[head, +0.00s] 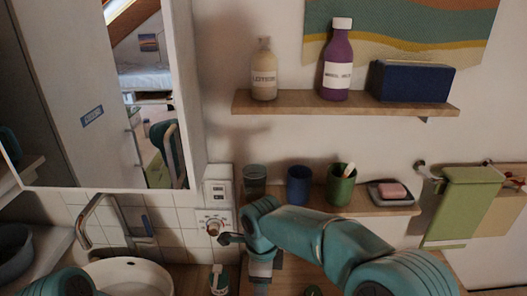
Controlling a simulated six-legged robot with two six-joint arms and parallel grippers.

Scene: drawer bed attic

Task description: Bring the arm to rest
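My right arm, teal, comes in from the lower right and reaches to the left across the lower middle. Its dark gripper (231,238) is beside the round knob (214,228) on a white wall unit (217,190). I cannot tell whether it touches the knob or whether its fingers are open. Only a teal part of my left arm shows at the bottom left corner; its gripper is out of view.
An upper shelf (300,104) holds a lotion bottle (264,75), a purple bottle (337,65) and a blue box (410,82). The lower shelf (400,209) holds cups and a soap dish. A basin (128,275), faucet (97,210) and mirror are left; towels (462,200) hang right.

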